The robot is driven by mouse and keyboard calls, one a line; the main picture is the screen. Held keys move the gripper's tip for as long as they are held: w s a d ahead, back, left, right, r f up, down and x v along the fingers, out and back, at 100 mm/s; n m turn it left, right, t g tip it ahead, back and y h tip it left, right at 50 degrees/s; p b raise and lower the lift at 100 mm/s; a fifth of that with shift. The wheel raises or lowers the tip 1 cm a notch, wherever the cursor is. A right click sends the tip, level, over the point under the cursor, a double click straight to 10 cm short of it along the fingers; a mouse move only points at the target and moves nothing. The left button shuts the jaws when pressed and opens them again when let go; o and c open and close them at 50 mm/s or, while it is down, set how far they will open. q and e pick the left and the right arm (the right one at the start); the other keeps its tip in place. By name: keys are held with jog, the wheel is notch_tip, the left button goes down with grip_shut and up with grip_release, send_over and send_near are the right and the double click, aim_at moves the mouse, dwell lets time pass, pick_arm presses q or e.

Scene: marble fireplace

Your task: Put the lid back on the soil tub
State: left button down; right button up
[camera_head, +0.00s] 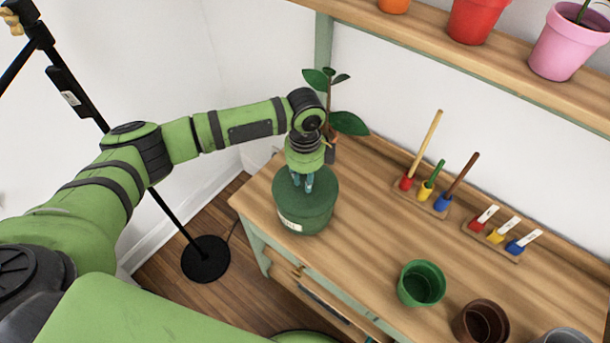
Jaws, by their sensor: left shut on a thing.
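The soil tub (302,222) is dark green with a pale label, upright at the left end of the wooden workbench. Its round green lid (325,188) covers its top, and I see no clear gap between lid and tub. I cannot tell whether it is fully seated. My left gripper (303,183) points down over the middle of the lid and is shut on it, probably at its knob, which the fingers hide. My right gripper is not in view.
A leafy plant (332,110) stands behind my left wrist. Racks of coloured-ended tools (425,198) and small labelled markers (500,236) lie to the right. A green pot (421,284) and a brown pot (480,323) stand near the front. A shelf (450,55) with pots runs above.

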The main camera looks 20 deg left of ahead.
pick_arm(q)
jog(key=shift+p, duration=0.75)
dwell(1.0)
jog(key=shift+f, duration=0.15)
dwell(0.9)
jog(key=shift+p, duration=0.55)
dwell(0.5)
jog(key=shift+c, duration=2.4)
grip_release()
